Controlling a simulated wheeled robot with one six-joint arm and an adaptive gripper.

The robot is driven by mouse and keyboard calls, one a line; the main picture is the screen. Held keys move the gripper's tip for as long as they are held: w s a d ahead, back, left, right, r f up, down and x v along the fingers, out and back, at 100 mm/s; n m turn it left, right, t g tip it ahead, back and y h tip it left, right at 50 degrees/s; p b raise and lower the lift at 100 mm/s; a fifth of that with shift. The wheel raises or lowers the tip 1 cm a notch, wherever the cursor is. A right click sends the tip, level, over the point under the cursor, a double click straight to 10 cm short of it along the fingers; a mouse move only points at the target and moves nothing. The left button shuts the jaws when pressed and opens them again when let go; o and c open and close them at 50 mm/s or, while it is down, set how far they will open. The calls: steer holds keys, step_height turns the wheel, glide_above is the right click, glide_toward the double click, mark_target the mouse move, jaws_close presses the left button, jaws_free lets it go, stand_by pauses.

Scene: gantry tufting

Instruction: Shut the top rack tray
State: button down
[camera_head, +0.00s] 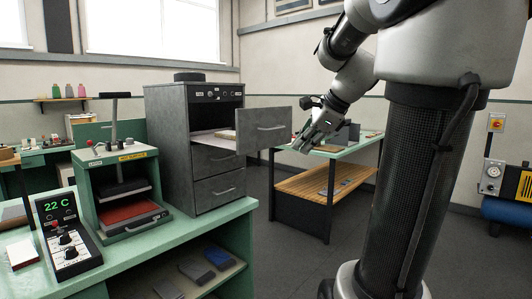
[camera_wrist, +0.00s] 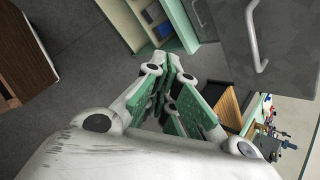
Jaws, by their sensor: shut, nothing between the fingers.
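The top rack tray (camera_head: 264,126) is a grey drawer front with a bar handle, pulled out to the right from the grey cabinet (camera_head: 174,152). A light-coloured item lies inside the open tray. In the wrist view a grey front with a bar handle (camera_wrist: 276,38) fills the upper right, close to my gripper. My gripper (camera_head: 306,148) is in the head view just right of the tray front, with a gap between them. In the wrist view my gripper (camera_wrist: 174,92) is shut and empty. Two lower drawers (camera_head: 220,187) are closed.
The cabinet stands on a green bench (camera_head: 240,210) beside a green press (camera_head: 120,190) and a control box reading 22 C (camera_head: 67,230). A table with a slatted wooden shelf (camera_head: 325,181) stands behind my gripper. Grey floor (camera_head: 285,262) in front is clear.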

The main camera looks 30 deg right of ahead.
steer(key=w+a+f+m, duration=0.2)
steer(key=w+m, duration=0.2)
steer(key=w, duration=0.2)
steer(key=w+a+f+m+t, duration=0.1)
steer(key=w+a+f+m, duration=0.1)
steer(key=w, duration=0.4)
steer(key=shift+w+a+m+y, duration=0.15)
steer(key=shift+a+m+y, duration=0.25)
steer(key=shift+a+m, duration=0.5)
steer(key=shift+d+r, duration=0.1)
